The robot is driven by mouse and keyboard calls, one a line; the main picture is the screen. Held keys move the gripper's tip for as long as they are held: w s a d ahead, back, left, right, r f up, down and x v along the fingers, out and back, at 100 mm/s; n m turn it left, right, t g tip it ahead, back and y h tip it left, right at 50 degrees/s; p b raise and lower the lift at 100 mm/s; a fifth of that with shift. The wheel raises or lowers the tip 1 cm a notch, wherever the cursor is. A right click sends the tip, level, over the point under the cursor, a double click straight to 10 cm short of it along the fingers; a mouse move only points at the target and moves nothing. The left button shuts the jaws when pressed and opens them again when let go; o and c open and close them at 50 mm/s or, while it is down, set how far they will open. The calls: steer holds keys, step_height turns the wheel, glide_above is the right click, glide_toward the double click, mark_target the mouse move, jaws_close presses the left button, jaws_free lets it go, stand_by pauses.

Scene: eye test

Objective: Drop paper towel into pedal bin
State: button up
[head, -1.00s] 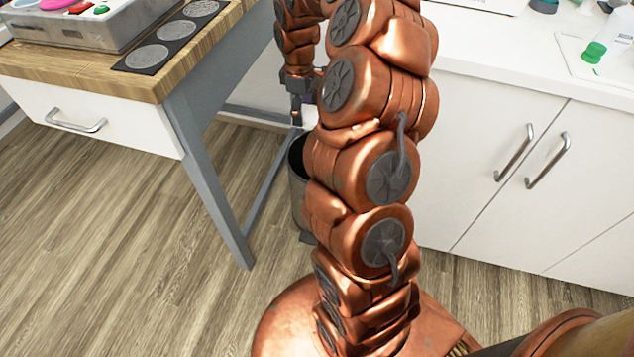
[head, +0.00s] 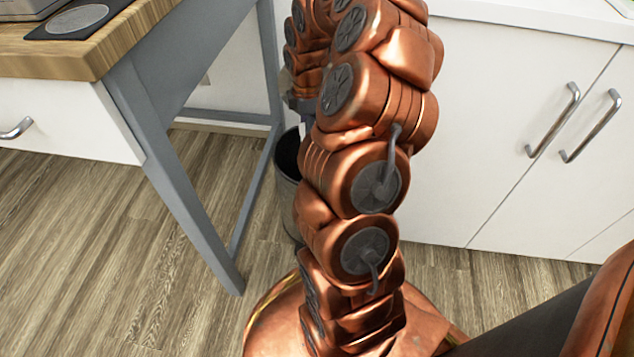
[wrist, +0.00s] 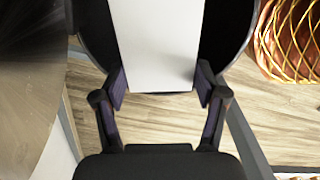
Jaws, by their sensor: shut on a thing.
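The pedal bin (head: 285,197) is a grey cylinder with a dark open top, standing on the floor behind my arm, which hides its right side. In the wrist view its dark interior (wrist: 228,35) shows on both sides of the paper towel. The paper towel (wrist: 158,45) is a white, flat-looking piece between my fingers. My gripper (wrist: 161,88) is shut on it, over the bin's opening. In the head view the gripper is mostly hidden by my arm, and only a small white bit of towel (head: 304,127) shows just above the rim.
A wood-topped table (head: 90,58) with grey legs and a white drawer stands left of the bin. White cabinets (head: 480,130) with metal handles stand to the right. A blurred grey round surface (wrist: 32,85) fills the wrist view's left edge. Floor in front of the table is clear.

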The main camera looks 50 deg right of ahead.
step_height(320, 180, down, 6)
steer(key=b, duration=0.4)
steer(key=shift+r, duration=0.15)
steer(key=o, duration=0.9)
steer(key=shift+r, duration=0.15)
step_height(320, 180, up, 12)
steer(key=shift+f, duration=0.1)
stand_by(0.5)
